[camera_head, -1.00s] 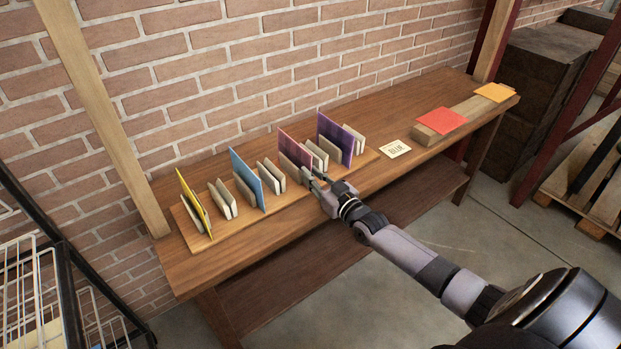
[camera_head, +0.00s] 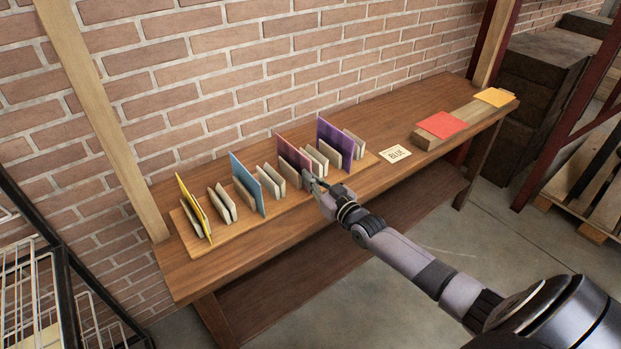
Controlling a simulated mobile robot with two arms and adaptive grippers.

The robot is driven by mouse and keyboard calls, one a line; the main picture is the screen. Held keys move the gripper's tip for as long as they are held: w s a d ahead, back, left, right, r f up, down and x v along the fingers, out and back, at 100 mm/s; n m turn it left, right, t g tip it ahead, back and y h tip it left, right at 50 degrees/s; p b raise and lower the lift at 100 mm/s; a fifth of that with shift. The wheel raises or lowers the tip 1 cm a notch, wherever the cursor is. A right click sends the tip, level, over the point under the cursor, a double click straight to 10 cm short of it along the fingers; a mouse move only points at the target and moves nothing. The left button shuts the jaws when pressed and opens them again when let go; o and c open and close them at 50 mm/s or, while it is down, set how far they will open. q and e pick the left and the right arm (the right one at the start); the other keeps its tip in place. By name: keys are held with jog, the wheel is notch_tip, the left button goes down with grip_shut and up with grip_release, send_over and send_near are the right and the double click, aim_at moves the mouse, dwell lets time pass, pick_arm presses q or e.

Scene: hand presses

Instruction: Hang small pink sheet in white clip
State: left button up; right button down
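A pink sheet (camera_head: 290,152) stands upright between pale boards in a long wooden rack (camera_head: 237,229) on the workbench. My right gripper (camera_head: 312,182) is at the front lower edge of the pink sheet. Its fingers are small and partly overlap the boards, so I cannot tell whether they are open or shut on the sheet. I cannot make out a white clip in this view. My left gripper is not in view.
The rack also holds a yellow sheet (camera_head: 196,208), a blue sheet (camera_head: 245,184) and a purple sheet (camera_head: 335,142). A card reading "BLUE" (camera_head: 395,154) lies on the bench. Red (camera_head: 441,125) and orange (camera_head: 494,97) sheets lie on a plank. A wire rack (camera_head: 35,300) stands at left.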

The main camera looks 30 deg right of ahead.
notch_tip(320, 180, up, 7)
jog(key=p, duration=0.7)
jog(key=shift+r, duration=0.2)
jog(key=shift+s, duration=0.1)
jog(key=s+p, duration=0.4)
jog(key=s, duration=0.3)
jog(key=shift+d, duration=0.3)
dwell(0.5)
